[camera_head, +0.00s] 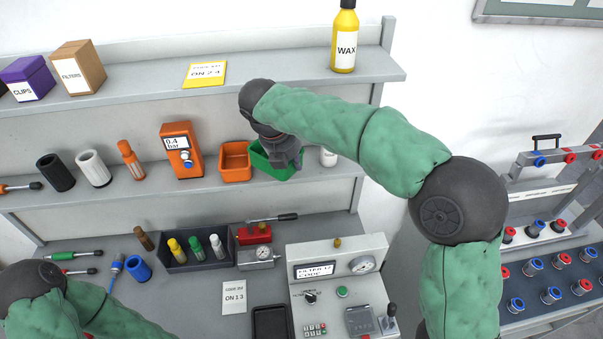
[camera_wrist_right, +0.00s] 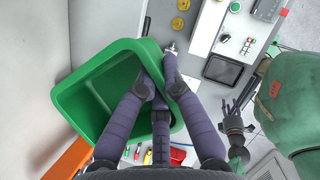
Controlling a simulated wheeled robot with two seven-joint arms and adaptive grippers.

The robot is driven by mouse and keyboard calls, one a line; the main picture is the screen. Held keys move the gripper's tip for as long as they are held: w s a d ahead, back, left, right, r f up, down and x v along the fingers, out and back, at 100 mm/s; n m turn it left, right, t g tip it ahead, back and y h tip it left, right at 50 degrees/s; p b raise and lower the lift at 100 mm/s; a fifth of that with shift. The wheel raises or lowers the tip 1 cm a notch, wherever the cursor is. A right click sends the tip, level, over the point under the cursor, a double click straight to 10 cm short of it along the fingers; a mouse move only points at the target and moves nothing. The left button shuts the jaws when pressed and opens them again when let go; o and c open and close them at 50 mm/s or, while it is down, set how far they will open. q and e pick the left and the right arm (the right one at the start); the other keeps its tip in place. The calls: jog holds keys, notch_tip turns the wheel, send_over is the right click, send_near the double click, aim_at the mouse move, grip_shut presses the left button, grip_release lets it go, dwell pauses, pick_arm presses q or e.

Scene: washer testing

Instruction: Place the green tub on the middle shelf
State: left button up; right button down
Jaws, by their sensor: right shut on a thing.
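The green tub (camera_head: 257,160) is at the middle shelf (camera_head: 225,196), just right of the orange bin (camera_head: 235,161). I cannot tell whether its base touches the shelf. My right gripper (camera_head: 284,156) is over the tub's right side and hides part of it. In the right wrist view its fingers (camera_wrist_right: 163,75) are shut on the rim of the tub (camera_wrist_right: 95,95), which looks empty. My left gripper (camera_wrist_right: 236,118) shows small at the right of the wrist view; its finger opening is unclear.
Left of the orange bin stand an orange gauge box (camera_head: 181,150), an orange bottle (camera_head: 131,160) and a white cylinder (camera_head: 93,168). A white bottle (camera_head: 328,157) stands right of the tub, partly behind my arm. The yellow wax bottle (camera_head: 344,38) is on the top shelf.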

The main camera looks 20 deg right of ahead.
aim_at(303, 166)
jog(key=w+d+f, duration=0.1)
jog(key=f, duration=0.1)
jog(key=w+d+f, duration=0.1)
jog(key=f, duration=0.1)
jog(key=w+d+f, duration=0.1)
jog(key=d+f, duration=0.1)
jog(key=shift+w, duration=0.25)
jog(key=shift+w+d+f, duration=0.1)
jog(key=shift+d+f, duration=0.05)
jog(key=shift+f, duration=1.5)
jog(key=c, duration=1.4)
grip_release()
jog(key=shift+f, duration=0.15)
jog(key=v, duration=1.2)
